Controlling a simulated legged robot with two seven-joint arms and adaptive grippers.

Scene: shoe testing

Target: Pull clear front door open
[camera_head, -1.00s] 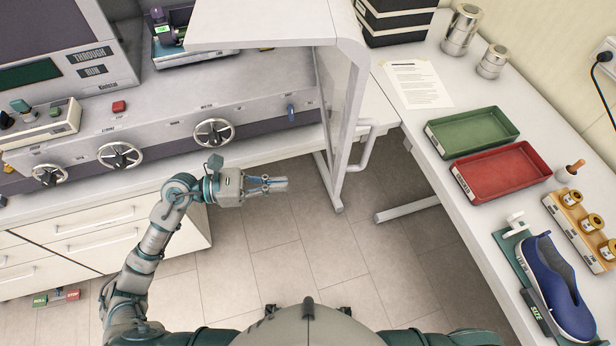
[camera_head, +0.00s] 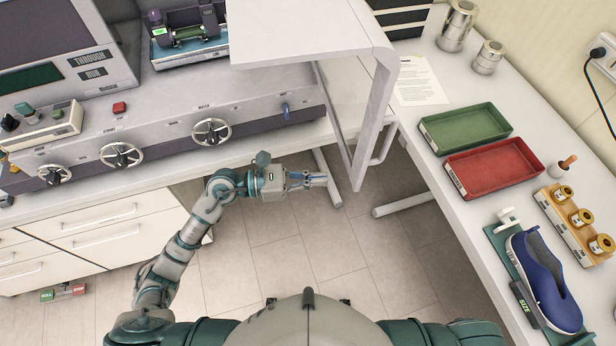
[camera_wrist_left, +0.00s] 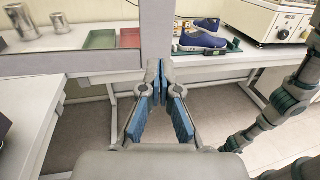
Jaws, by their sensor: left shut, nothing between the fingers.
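The clear front door is a see-through panel in a light grey frame (camera_head: 374,120), joined to a flat top plate (camera_head: 310,38). It stands swung out over the floor gap between the bench and the right-hand table. Its bar handle (camera_head: 386,146) is on its right side. My left gripper (camera_head: 322,180) is shut and empty, low and just left of the door's lower frame end. In the left wrist view the blue fingers (camera_wrist_left: 155,85) meet in front of the grey door frame (camera_wrist_left: 70,60); whether they touch it I cannot tell. My right gripper is not in the head view.
The bench front carries handwheels (camera_head: 211,132) left of my gripper. On the right-hand table are a green tray (camera_head: 427,139), a red tray (camera_head: 460,186) and a blue shoe (camera_head: 545,275). Table legs (camera_head: 405,206) stand close by. The floor (camera_head: 300,245) in front is clear.

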